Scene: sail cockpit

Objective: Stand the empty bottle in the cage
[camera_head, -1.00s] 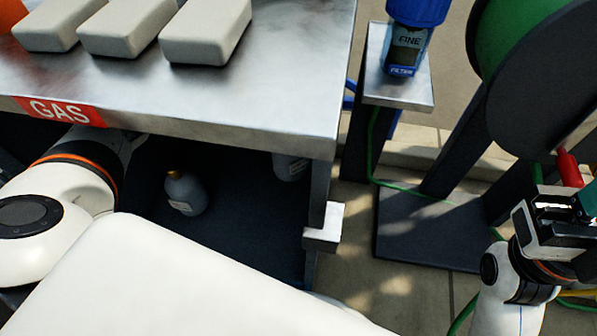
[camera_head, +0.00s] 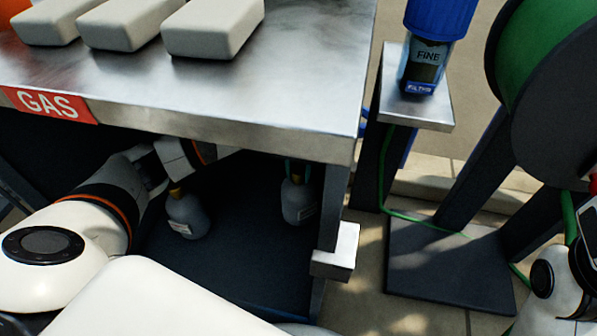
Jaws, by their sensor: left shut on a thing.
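A grey bottle (camera_head: 298,203) with a pale label is under the metal bench, near its right post. My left arm reaches under the bench from the left, and my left gripper (camera_head: 297,171) is shut on this bottle's neck. The bench edge hides much of the gripper. A second grey bottle (camera_head: 187,217) with a gold top stands farther left. The dark cage (camera_head: 225,265) is the space below the bench's red GAS sign (camera_head: 48,104). Whether the held bottle touches its floor is unclear. My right gripper (camera_head: 588,225) is cut off at the right edge, fingers unseen.
The bench top (camera_head: 260,95) overhangs the cage. A pale block (camera_head: 336,252) sticks out on the right post. A blue FINE filter (camera_head: 428,65) stands on a metal stand, beside a green hose reel (camera_head: 545,50).

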